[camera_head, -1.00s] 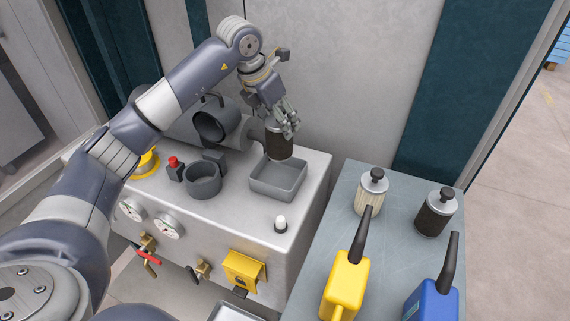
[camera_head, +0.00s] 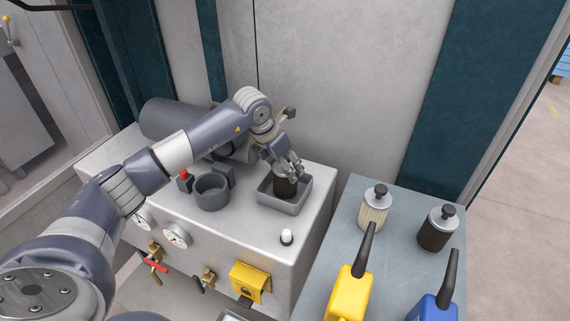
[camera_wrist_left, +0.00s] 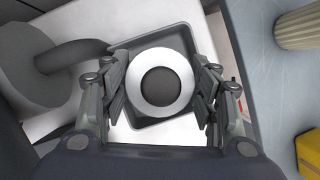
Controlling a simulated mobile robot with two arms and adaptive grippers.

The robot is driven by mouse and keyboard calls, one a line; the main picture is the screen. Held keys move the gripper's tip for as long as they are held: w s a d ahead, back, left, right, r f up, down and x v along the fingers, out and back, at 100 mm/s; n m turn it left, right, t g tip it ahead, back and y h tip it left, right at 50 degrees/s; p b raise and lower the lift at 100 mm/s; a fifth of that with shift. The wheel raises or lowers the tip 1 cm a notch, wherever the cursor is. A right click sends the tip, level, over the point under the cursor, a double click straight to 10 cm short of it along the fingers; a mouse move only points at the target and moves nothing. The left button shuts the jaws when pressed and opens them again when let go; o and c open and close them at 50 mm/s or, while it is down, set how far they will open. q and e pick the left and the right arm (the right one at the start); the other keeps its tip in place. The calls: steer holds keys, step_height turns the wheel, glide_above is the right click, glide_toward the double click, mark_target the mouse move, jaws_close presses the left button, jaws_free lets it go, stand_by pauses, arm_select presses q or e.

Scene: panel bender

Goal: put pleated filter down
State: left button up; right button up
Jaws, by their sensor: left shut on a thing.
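My left gripper (camera_head: 291,166) reaches down over a grey tray (camera_head: 304,196) on top of the machine. It is shut on a dark pleated filter (camera_head: 285,187), held upright inside the tray's walls. In the left wrist view the filter's end shows as a pale ring with a dark centre (camera_wrist_left: 161,83), with the gripper's fingers (camera_wrist_left: 161,92) on both sides. The tray (camera_wrist_left: 150,44) surrounds it there. I cannot tell whether the filter's bottom touches the tray floor. My right gripper is not in view.
A dark round cup (camera_head: 212,191) stands left of the tray, and a white knob (camera_head: 287,237) in front. On the side table at right are a cream pleated filter (camera_head: 373,212), a dark filter (camera_head: 436,232), a yellow oil can (camera_head: 346,292) and a blue one (camera_head: 432,309).

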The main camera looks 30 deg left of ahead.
arm_select(q)
steer(key=o, duration=1.5)
steer(key=shift+c, duration=0.2)
steer(key=shift+o, duration=0.6)
steer(key=shift+r, duration=0.35)
steer(key=b+v, duration=0.2)
steer(key=v, duration=0.9)
steer(key=shift+r, duration=0.25)
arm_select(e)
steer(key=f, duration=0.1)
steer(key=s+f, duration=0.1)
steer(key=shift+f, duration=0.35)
arm_select(q)
steer(key=shift+s, duration=0.15)
